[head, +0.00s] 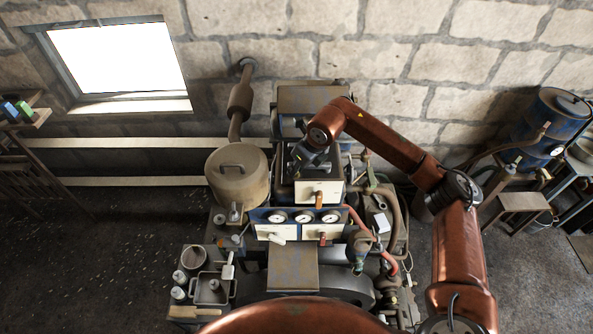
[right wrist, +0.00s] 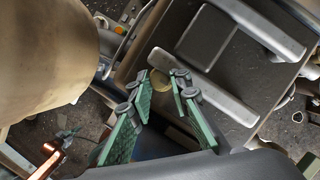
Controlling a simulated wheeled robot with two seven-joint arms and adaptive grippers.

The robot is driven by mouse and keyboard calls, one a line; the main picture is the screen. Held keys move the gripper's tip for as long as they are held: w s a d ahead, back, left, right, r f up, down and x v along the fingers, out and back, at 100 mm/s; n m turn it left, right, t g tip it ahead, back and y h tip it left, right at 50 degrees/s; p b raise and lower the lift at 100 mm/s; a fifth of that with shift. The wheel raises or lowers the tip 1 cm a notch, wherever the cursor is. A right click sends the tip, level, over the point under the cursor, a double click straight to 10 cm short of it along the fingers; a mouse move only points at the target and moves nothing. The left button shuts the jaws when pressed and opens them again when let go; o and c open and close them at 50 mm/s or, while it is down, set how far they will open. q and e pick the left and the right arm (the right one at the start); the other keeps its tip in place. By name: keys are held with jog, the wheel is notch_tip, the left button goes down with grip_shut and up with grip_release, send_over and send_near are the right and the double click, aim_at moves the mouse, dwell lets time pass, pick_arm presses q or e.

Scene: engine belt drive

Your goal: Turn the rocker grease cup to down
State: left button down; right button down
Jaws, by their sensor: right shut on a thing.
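My right gripper (head: 297,163) reaches down over the upper middle of the engine (head: 292,255) in the head view. My left gripper is not in view.
A tan tank (head: 238,180) with a handled lid stands left of the gripper. Three gauges (head: 303,217) sit on a panel in front. Red hoses (head: 362,222) run on the right. A tray (head: 212,288) is at front left. A blue drum (head: 553,115) stands far right.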

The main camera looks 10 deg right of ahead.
dwell(0.3)
jog(key=c, duration=1.8)
grip_release()
jog(key=v, duration=1.2)
jog(key=shift+a, duration=0.1)
